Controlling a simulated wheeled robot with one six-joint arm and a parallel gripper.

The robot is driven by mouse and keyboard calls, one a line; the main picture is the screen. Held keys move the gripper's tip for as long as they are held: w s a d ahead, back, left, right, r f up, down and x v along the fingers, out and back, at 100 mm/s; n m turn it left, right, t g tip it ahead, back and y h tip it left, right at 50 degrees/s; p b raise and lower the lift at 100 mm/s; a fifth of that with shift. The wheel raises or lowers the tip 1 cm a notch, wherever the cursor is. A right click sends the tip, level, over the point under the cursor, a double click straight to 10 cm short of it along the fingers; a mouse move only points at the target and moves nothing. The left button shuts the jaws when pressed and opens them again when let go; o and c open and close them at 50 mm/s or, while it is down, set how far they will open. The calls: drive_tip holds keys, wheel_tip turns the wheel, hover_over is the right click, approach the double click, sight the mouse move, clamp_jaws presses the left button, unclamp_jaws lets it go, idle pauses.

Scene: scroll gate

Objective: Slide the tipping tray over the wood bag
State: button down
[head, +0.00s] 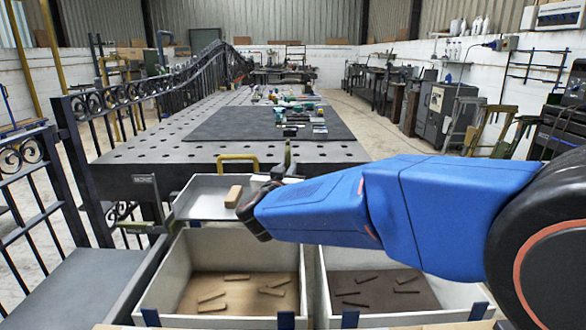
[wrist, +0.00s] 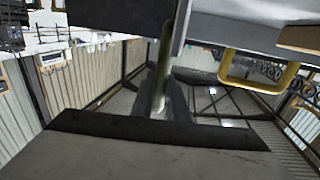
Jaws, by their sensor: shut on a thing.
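The tipping tray (head: 203,205) is a shallow grey metal tray at the table's front edge, with a wooden block (head: 233,196) on it. In the head view it lines up sideways with the left bin, at that bin's far edge. That bin, which looks like the wood bag (head: 189,258), is white-walled with a tan floor and several light wood pieces. My gripper (wrist: 162,95) is shut on a pale green upright handle (wrist: 165,55) beside the tray; the handle's top shows in the head view (head: 287,153). The blue arm hides the tray's right part and most of the gripper.
A second white bin (head: 325,285) with a brown floor and several dark pieces stands to the right. A yellow handle (head: 237,159) is behind the tray. The perforated table (head: 160,150) carries a dark mat (head: 225,122) and tools. A black iron gate (head: 85,120) stands left.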

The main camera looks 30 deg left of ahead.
drive_tip(key=shift+s+a+r, duration=0.1)
drive_tip(key=shift+s+a, duration=0.05)
drive_tip(key=shift+a, duration=0.05)
drive_tip(key=c, duration=1.7)
unclamp_jaws()
drive_tip(key=shift+a, duration=0.1)
drive_tip(key=v, duration=1.7)
drive_tip(key=shift+s+d, duration=0.15)
drive_tip(key=shift+d, duration=0.1)
